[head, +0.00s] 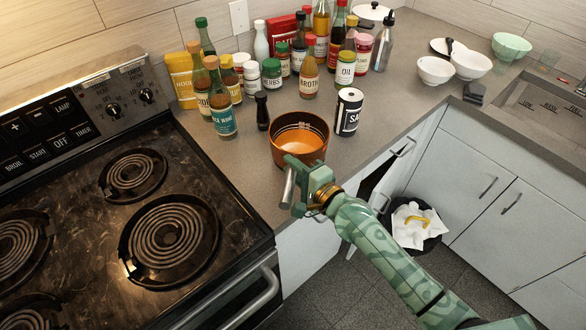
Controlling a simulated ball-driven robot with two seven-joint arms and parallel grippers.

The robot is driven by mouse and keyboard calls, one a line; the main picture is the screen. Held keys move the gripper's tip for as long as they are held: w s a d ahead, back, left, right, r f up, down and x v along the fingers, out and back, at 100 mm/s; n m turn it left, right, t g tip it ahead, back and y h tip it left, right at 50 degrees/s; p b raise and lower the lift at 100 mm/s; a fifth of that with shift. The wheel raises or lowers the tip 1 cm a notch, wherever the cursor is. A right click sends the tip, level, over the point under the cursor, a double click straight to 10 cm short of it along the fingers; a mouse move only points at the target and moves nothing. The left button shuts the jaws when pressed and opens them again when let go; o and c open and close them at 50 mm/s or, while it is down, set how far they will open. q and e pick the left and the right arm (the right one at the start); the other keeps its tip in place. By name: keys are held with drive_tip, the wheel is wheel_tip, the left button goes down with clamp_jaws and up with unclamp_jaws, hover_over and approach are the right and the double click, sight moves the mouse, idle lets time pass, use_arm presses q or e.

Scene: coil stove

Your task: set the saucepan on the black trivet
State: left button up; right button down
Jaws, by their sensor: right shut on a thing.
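The saucepan (299,148) is copper-coloured, upright and open, with an orange inside, at the counter's front edge right of the stove. I cannot tell whether its base touches the counter. Its grey handle (288,186) points toward me. My right gripper (298,187) is shut on the handle, over the counter edge. I cannot make out a black trivet for certain. A small dark flat item (475,92) lies near the sink, but I cannot tell what it is. My left gripper is not in view.
The coil stove (140,190) is at left, its visible coils empty. Bottles and jars crowd behind the saucepan, with a small dark bottle (262,110) and a salt canister (348,112) close by. White bowls (470,64) stand at right. The counter (405,105) right of the canister is clear.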

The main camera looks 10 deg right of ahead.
drive_tip(key=c, duration=1.2)
unclamp_jaws()
drive_tip(key=shift+c, duration=0.2)
